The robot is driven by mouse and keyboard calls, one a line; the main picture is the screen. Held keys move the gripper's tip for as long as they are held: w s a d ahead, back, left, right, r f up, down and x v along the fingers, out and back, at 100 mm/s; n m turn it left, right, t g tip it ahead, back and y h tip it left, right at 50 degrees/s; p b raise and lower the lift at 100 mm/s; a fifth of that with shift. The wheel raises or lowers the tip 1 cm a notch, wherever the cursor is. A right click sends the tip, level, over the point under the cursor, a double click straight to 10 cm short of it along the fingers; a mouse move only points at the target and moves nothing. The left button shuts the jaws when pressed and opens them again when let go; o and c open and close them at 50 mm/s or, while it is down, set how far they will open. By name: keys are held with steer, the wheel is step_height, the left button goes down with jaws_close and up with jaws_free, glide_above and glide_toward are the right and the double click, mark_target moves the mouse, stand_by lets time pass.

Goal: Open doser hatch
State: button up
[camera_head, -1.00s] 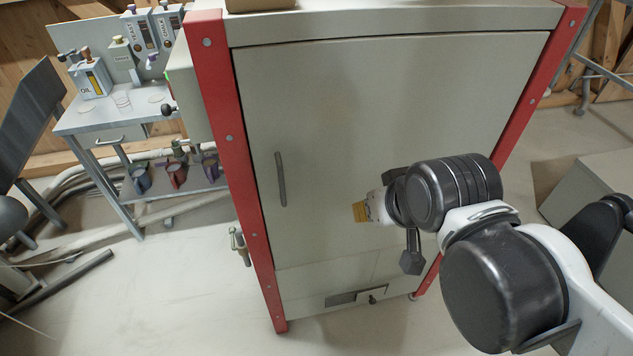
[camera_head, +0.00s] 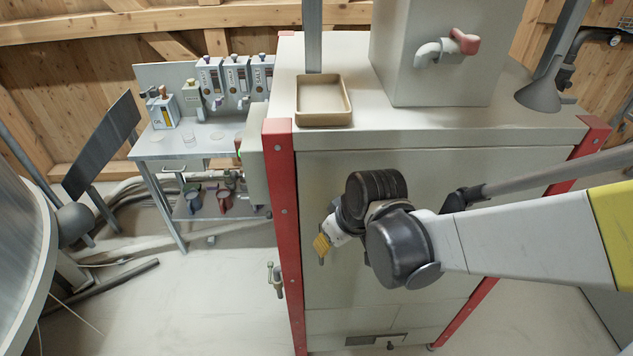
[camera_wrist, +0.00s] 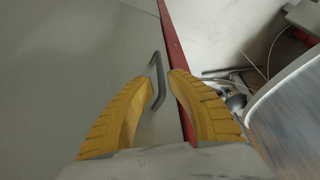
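The hatch (camera_head: 430,280) is a large grey-beige panel on the front of the red-framed cabinet, and it looks closed. Its handle (camera_wrist: 157,78) is a slim grey bar, seen in the wrist view between the yellow fingers of my gripper (camera_wrist: 160,92). The fingers are spread, one on each side of the handle, with gaps visible; whether the far parts touch it I cannot tell. In the head view my gripper (camera_head: 322,244) is at the hatch's left side and mostly hides the handle. No held object shows.
A red corner post (camera_head: 284,200) runs left of the hatch. A beige tray (camera_head: 322,100) and a box with a red-handled tap (camera_head: 435,60) are on the cabinet top. A side table (camera_head: 190,140) with dispensers stands at back left.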

mark_target(322, 263)
steer(key=b+x, duration=0.2)
steer(key=x, duration=0.4)
steer(key=shift+w+a+f, duration=0.1)
steer(key=shift+w+f, duration=0.05)
steer(key=shift+f, duration=0.25)
steer(key=shift+c, duration=0.4)
jaws_close()
